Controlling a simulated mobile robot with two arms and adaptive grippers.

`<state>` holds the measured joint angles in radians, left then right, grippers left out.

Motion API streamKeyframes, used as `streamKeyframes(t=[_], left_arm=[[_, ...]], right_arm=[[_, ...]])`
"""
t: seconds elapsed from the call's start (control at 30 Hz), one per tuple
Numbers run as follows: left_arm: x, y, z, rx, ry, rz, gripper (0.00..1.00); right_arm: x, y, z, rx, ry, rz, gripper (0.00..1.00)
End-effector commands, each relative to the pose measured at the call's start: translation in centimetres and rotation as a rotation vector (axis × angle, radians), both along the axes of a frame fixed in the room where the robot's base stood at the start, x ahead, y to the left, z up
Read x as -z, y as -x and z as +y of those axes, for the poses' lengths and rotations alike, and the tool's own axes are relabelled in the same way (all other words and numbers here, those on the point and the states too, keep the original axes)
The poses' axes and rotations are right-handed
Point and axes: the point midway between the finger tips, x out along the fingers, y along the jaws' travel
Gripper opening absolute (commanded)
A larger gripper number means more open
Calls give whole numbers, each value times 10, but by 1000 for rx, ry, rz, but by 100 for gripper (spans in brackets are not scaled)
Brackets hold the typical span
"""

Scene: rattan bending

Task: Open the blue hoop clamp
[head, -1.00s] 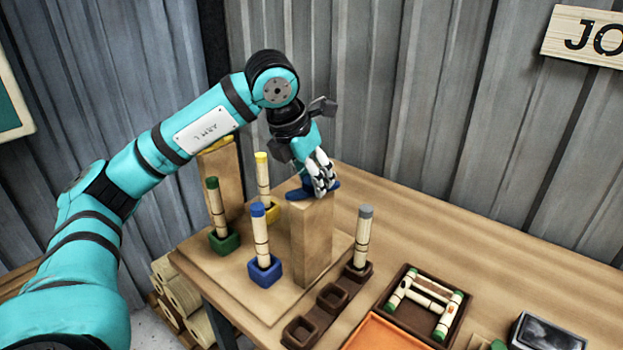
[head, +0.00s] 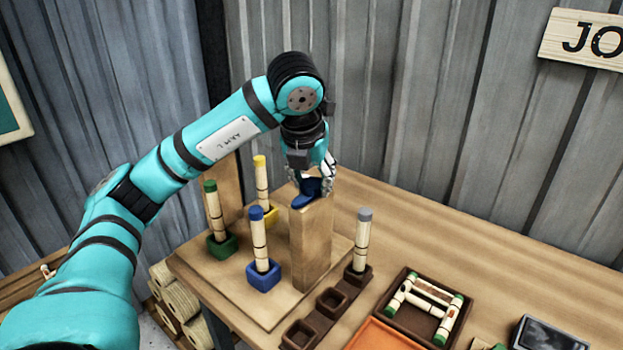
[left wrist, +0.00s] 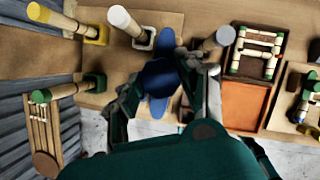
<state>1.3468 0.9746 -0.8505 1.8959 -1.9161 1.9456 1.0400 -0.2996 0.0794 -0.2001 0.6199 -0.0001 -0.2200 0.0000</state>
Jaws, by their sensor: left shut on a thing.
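The blue hoop clamp (head: 303,201) sits on top of a tall wooden post (head: 311,250) on the wooden base board. A blue part of it now stands up from the top of the post. My left gripper (head: 326,181) is at the clamp's upper part and is shut on it. In the left wrist view, the blue clamp (left wrist: 160,80) shows between the two fingers of my left gripper (left wrist: 163,85). The contact points are partly hidden. My right gripper is not in view.
Canes stand in coloured holders around the post: green (head: 214,215), yellow (head: 262,185), blue (head: 261,245) and a grey-topped one (head: 361,245) in a brown rack. A brown tray (head: 402,318) with a cane frame lies front right. The table's back right is clear.

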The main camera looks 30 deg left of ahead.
Motion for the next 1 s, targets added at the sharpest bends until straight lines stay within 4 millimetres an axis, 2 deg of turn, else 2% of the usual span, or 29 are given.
streamKeyframes(t=[0.27, 0.3, 0.47, 0.77, 0.87, 1.0], left_arm=[[-2, -1, 1, -6, 0, -6, 7], [-2, -1, 1, -6, 0, -6, 40], [-2, -1, 1, -4, 0, -4, 61], [-2, 0, 0, -2, 0, -2, 62], [-9, 2, -1, -1, 0, -4, 62], [-30, 10, -3, 0, -1, -7, 62]], right_arm=[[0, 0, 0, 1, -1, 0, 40], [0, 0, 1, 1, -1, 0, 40], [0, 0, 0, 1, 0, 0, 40], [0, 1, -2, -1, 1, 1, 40], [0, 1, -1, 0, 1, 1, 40], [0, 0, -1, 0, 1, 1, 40]])
